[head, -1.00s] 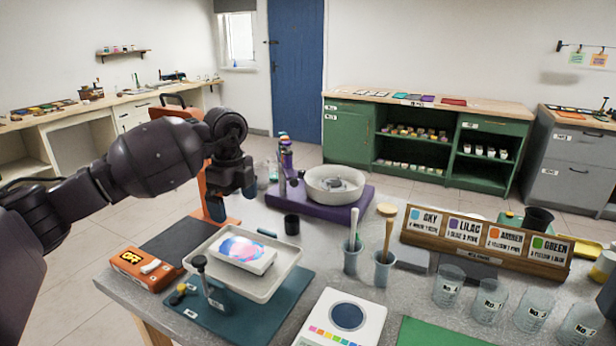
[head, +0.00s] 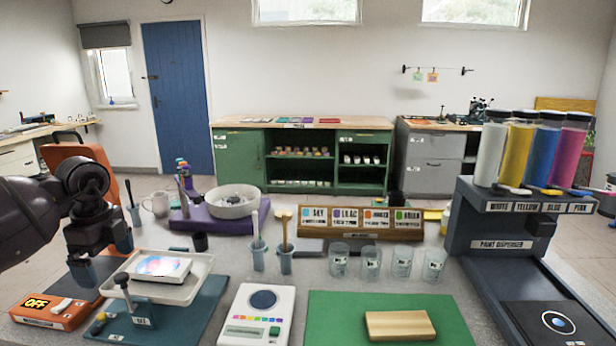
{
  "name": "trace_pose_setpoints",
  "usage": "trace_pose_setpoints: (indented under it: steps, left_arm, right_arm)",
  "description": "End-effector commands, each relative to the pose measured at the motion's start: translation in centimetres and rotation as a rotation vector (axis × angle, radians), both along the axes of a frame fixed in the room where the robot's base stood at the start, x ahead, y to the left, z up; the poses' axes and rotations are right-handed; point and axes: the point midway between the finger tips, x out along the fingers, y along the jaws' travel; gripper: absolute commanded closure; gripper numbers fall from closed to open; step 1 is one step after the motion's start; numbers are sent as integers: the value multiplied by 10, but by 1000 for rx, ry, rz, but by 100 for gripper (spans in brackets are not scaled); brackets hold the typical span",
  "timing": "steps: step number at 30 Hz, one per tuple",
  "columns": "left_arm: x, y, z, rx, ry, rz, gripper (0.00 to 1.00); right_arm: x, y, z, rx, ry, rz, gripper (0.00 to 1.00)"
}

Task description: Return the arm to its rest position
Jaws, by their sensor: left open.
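My left arm comes in from the left edge in the head view. Its dark left gripper (head: 102,257) points down with its blue-tipped fingers apart and nothing between them. It hangs near the left end of the workbench (head: 345,277), in front of an orange upright stand (head: 70,155) and left of a cream tray (head: 196,290). I cannot tell the gripper's exact height above the bench. My right gripper is not in view.
An orange box marked OFF (head: 42,312) lies below the gripper. Cups with tools (head: 286,262), a purple-based bowl (head: 234,208), clear beakers (head: 371,262) and a colour-card rack (head: 330,229) fill the middle. A paint dispenser (head: 500,243) stands at right. A wooden block (head: 398,325) lies on a green mat (head: 330,310).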

Motion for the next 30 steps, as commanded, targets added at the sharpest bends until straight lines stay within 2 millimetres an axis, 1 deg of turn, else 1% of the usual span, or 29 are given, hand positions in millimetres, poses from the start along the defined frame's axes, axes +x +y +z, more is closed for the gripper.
trace_pose_setpoints:
  steps: [2,4,8,11,14,15,18,21,24,27,29,30]
  left_arm:
    - [6,-4,0,-20,-35,-106,0]
    - [13,-12,1,-68,-86,-202,0]
    - [25,-40,7,-197,-208,-399,0]
    - [32,-68,21,-318,-340,-557,0]
    - [39,-103,43,-454,-508,-707,0]
    - [40,-119,52,-511,-580,-761,0]
    - [39,-154,70,-655,-759,-854,0]
    - [36,-183,82,-793,-940,-887,0]
    - [32,-202,91,-918,-1117,-853,0]
    - [30,-212,92,-1019,-1280,-749,0]
    - [29,-213,87,-1064,-1363,-653,0]
    - [29,-212,82,-1086,-1411,-577,0]
  right_arm:
    - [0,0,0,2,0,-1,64]
    - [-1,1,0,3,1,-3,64]
    - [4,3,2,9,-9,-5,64]
    - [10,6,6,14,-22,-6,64]
    - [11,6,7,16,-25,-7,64]
    - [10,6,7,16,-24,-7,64]
    - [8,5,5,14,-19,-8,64]
    - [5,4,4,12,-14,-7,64]
    - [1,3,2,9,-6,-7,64]
    - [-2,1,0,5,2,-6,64]
    - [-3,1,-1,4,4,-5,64]
    - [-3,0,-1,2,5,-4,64]
